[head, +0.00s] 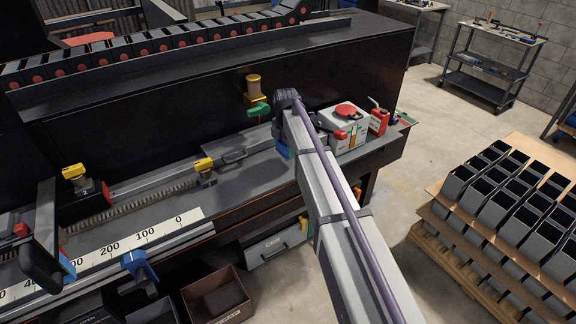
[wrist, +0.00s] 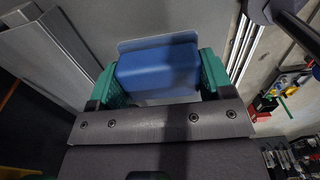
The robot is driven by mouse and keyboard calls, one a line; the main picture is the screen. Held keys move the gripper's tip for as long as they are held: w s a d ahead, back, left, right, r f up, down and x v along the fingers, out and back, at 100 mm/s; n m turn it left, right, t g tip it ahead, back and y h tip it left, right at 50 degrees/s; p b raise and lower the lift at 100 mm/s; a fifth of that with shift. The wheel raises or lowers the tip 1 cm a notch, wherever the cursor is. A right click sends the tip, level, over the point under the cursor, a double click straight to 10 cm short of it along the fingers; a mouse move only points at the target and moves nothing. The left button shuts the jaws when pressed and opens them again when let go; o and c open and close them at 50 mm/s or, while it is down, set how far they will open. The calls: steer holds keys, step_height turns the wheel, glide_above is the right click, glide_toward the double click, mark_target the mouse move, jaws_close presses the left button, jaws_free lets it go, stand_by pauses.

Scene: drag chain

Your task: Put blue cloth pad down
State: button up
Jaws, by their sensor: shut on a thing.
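The blue cloth pad (wrist: 158,68) is in the wrist view between the two green fingers of my gripper (wrist: 157,76). My gripper is shut on it, with a finger against each side. A pale flat plate or surface shows around the pad's edges; I cannot tell whether the pad touches it. In the head view my arm hides most of the gripper. A small blue patch (head: 283,150) shows left of the arm above the bench's right part; it looks like the pad.
The dark bench (head: 255,180) holds a rail with yellow-topped clamps. A white box (head: 346,130) with a red top and a red can (head: 378,121) stand right of my arm. A black-and-red chain (head: 150,48) lies at the back. An open brown bin (head: 216,295) is below.

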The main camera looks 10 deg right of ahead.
steer(key=shift+f, duration=0.15)
step_height(320, 180, down, 4)
steer(key=b, duration=0.3)
steer(key=shift+b, duration=0.35)
steer(key=shift+r+p, duration=0.3)
steer(key=shift+f, duration=0.25)
steer(key=o, duration=0.9)
steer(key=shift+r, duration=0.1)
